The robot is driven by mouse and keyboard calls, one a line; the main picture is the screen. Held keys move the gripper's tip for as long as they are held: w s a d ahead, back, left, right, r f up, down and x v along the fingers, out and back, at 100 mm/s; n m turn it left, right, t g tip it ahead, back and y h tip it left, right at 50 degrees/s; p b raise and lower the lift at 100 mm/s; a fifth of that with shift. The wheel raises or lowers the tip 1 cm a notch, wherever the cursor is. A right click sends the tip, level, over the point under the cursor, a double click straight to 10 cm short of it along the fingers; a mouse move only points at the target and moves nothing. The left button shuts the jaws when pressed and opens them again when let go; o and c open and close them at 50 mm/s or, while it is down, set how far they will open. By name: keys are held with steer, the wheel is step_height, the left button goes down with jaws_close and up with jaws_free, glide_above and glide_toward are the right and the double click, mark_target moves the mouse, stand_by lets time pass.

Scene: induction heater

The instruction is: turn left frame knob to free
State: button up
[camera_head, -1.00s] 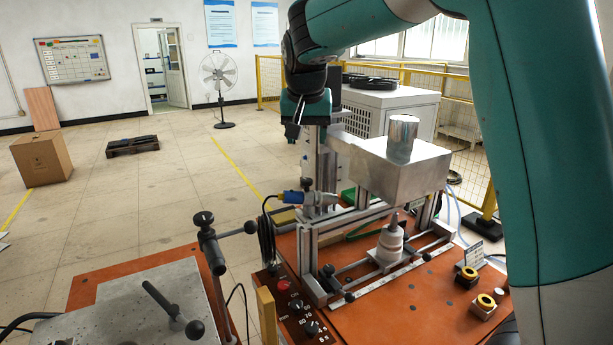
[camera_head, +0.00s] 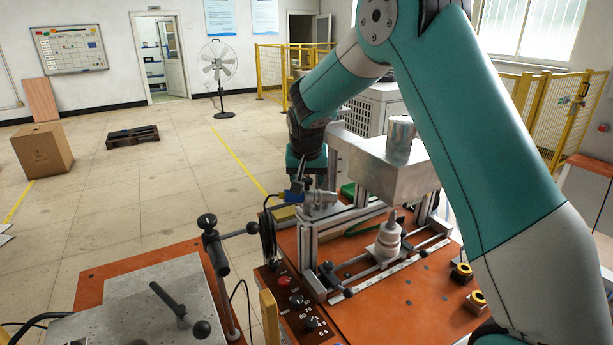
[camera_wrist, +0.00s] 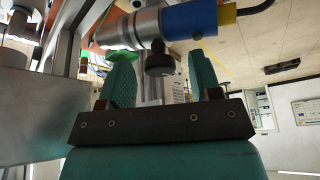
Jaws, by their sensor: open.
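The left frame knob is the small black knob (camera_wrist: 159,61) on the silver clamp with the blue connector (camera_wrist: 190,18). In the wrist view it lies between my two green fingers, near their tips, with gaps on both sides. My gripper (camera_wrist: 161,76) is open and empty. In the head view my gripper (camera_head: 306,172) points down just above the blue connector, left of the metal box. There the knob is small and partly hidden by my fingers, so its turn angle cannot be told.
A metal box (camera_head: 385,172) with a cylinder on top stands right of my gripper on an aluminium frame (camera_head: 308,245). A white insulator-like part (camera_head: 388,242) stands on the orange table (camera_head: 380,310). A clamp post (camera_head: 213,245) stands at the left.

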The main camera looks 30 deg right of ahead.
steer(key=c, duration=0.9)
steer(key=shift+c, duration=0.2)
steer(key=shift+n, duration=0.4)
steer(key=n+y+b, duration=0.1)
steer(key=n, duration=0.1)
steer(key=shift+d+n+t+b, duration=0.15)
steer(key=shift+n+t+b, duration=0.15)
steer(key=shift+n+b, duration=0.1)
steer(key=n+y+b, duration=0.1)
steer(key=n+y, duration=0.1)
steer(key=n, duration=0.2)
steer(key=shift+d, duration=0.15)
steer(key=n, duration=0.2)
steer(key=n+y, duration=0.1)
steer(key=n, duration=0.2)
steer(key=shift+d+y, duration=0.1)
steer(key=shift+y, duration=0.2)
steer(key=shift+w+n+g+y, duration=0.1)
steer(key=shift+n+g+y, duration=0.6)
steer(key=shift+n, duration=1.2)
